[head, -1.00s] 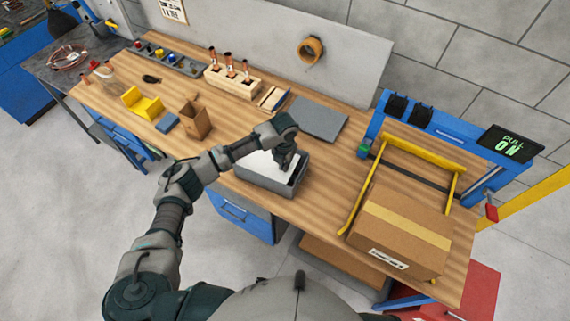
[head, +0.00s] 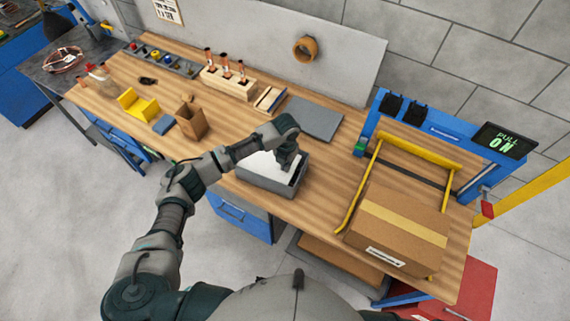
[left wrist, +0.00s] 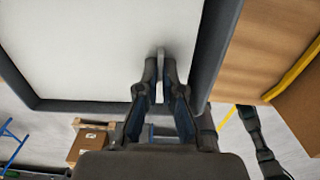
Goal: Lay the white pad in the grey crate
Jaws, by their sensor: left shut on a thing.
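The grey crate (head: 257,185) stands on the wooden bench near its front edge. The white pad (head: 262,167) lies inside the crate's walls in the head view, and it fills much of the left wrist view (left wrist: 90,45). My left gripper (head: 287,166) reaches down into the crate at the pad's right part. In the left wrist view its fingers (left wrist: 161,75) are shut on a small upright tab at the pad. The crate's rim (left wrist: 75,105) surrounds the pad there. Whether the pad rests on the crate's floor is hidden. My right gripper is not in view.
A cardboard box (head: 397,230) and a yellow frame (head: 415,150) stand to the right. A grey plate (head: 312,119) lies behind the crate. A brown open box (head: 190,121) and a wooden block with copper tubes (head: 228,82) stand to the left. Bare bench lies between.

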